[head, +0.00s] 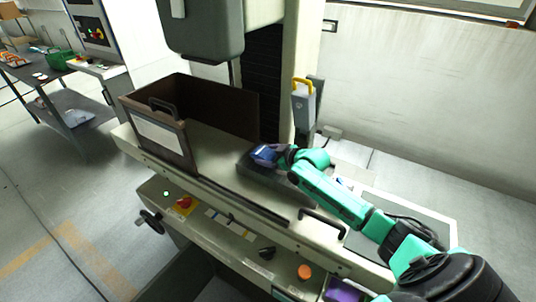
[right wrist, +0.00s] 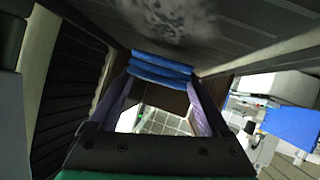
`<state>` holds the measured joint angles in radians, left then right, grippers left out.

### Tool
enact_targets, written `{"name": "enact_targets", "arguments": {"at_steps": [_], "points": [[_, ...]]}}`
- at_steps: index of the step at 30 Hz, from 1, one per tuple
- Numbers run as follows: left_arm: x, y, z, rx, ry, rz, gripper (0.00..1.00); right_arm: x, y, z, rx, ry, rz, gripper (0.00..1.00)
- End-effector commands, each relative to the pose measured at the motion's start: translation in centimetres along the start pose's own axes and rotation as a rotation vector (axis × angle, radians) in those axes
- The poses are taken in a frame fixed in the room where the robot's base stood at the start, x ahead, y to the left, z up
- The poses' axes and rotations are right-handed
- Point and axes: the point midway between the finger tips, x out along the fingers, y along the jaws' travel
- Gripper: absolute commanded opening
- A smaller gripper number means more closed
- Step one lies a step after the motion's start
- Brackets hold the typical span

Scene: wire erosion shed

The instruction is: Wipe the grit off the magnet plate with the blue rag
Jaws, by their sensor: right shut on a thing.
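The blue rag (head: 263,152) is pinched in my right gripper (head: 269,154), low over the dark magnet plate (head: 262,175) on the machine's bed. In the right wrist view the folded rag (right wrist: 160,69) sits between the two purple fingers, close against the dark plate surface (right wrist: 255,45). I cannot tell for sure whether it touches. A pale, speckled patch of grit (right wrist: 170,16) lies on the plate beyond the rag. In the head view the gripper and arm hide part of the plate. My left gripper is not in view.
The machine head (head: 200,35) hangs above the bin. A raised handle (head: 322,218) is at the bed's front right.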

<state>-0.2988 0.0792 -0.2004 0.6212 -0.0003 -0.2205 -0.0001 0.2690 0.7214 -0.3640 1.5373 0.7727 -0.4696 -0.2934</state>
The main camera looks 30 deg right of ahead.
Motion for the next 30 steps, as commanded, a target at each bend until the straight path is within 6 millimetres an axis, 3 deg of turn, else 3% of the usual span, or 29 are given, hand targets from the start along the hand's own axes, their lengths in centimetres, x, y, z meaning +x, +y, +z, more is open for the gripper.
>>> {"name": "enact_targets", "arguments": {"at_steps": [30], "points": [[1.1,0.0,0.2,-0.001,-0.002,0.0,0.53,0.6,-0.3,1.1,0.0,0.0,0.0,0.27]]}}
